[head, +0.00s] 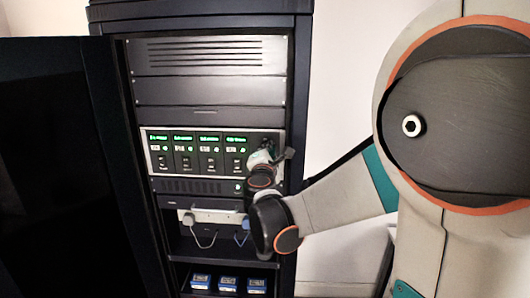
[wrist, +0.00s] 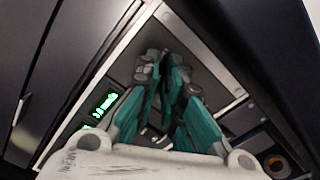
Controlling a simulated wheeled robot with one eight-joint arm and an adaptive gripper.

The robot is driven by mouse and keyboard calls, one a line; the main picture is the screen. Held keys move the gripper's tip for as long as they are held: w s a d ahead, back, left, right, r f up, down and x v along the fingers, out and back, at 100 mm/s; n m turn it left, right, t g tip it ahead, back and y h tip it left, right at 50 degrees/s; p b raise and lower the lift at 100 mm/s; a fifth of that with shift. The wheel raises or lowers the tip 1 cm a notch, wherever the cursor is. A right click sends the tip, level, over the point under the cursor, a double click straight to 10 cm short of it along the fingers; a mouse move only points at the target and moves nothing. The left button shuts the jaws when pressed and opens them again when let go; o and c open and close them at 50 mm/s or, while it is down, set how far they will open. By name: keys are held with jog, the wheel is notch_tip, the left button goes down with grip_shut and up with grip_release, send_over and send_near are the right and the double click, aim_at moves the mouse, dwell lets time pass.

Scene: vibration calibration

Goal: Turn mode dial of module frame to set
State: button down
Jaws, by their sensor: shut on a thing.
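The module frame (head: 209,168) sits in the rack at mid height. It holds several black modules side by side, each with a lit green display. My gripper (head: 266,147) is at the frame's right end, against its front. In the wrist view, my gripper's teal fingers (wrist: 163,70) close together over the grey panel (wrist: 207,68) of the frame. The mode dial is hidden by the fingers in both views, so its pointer and setting cannot be read. One green display (wrist: 104,104) shows left of the fingers.
The dark rack cabinet (head: 299,60) stands with its door (head: 50,160) open on the left. Below the frame are a vented unit (head: 195,187), a shelf with cables (head: 205,238), and several blue boxes (head: 228,284). A dark round part (wrist: 276,165) lies right of my fingers.

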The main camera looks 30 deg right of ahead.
jog(key=c, duration=1.7)
grip_release()
jog(key=v, duration=1.2)
jog(key=shift+s+f, duration=0.1)
